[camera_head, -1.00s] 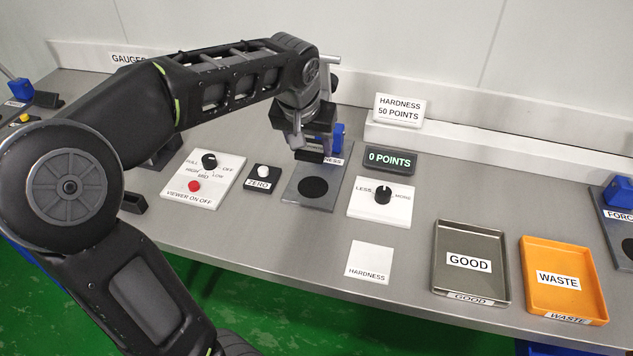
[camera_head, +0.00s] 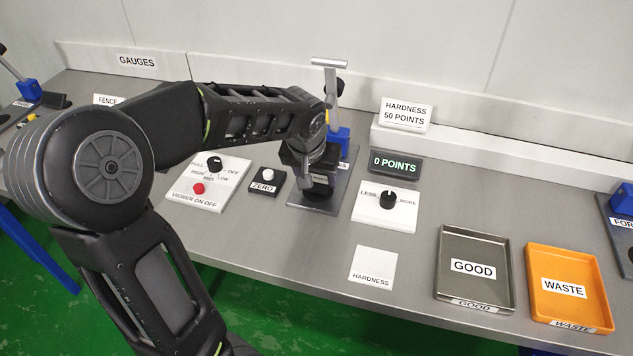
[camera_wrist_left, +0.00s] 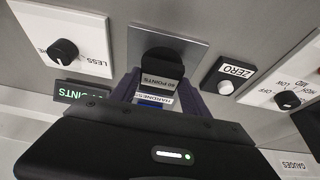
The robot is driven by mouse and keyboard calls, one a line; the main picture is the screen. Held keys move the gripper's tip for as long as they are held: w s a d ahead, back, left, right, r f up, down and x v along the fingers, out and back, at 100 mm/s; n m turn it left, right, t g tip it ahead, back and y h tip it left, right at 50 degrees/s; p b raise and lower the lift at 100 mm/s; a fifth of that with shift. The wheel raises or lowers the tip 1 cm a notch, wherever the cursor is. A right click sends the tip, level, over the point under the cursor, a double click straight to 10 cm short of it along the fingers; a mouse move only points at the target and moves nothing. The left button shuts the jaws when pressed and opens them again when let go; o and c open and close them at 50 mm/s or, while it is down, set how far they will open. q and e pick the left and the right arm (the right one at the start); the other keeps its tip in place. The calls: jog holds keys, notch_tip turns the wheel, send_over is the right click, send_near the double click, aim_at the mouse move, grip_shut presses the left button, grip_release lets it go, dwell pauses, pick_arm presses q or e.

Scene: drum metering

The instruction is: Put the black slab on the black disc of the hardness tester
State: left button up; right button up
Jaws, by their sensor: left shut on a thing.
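My left gripper (camera_head: 316,182) is shut on the black slab (camera_head: 320,180), mostly hidden by the fingers; a small pale label shows on it. The gripper is over the black disc (camera_head: 317,195) on the grey plate of the hardness tester (camera_head: 340,190), whose blue post and lever stand just behind. In the left wrist view the two fingers (camera_wrist_left: 158,92) flank pale labels, and the slab (camera_wrist_left: 161,69) lies over the disc area. I cannot tell whether the slab touches the disc. My right gripper is not in view.
The zero button (camera_head: 267,181) stands left of the tester. The less/more dial (camera_head: 387,205) and the display (camera_head: 396,165), reading 0 POINTS, stand right. A white HARDNESS card (camera_head: 373,265), grey GOOD tray (camera_head: 473,292) and orange WASTE tray (camera_head: 568,317) are nearer the front right.

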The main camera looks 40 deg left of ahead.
pick_arm(q)
jog(key=shift+f, duration=1)
jog(key=shift+f, duration=0.2)
jog(key=o, duration=1.4)
jog(key=shift+r, duration=0.1)
jog(key=shift+r, duration=0.35)
jog(key=v, duration=1.1)
jog(key=shift+s+r, duration=0.2)
jog(key=shift+s, duration=0.05)
jog(key=shift+d, duration=0.1)
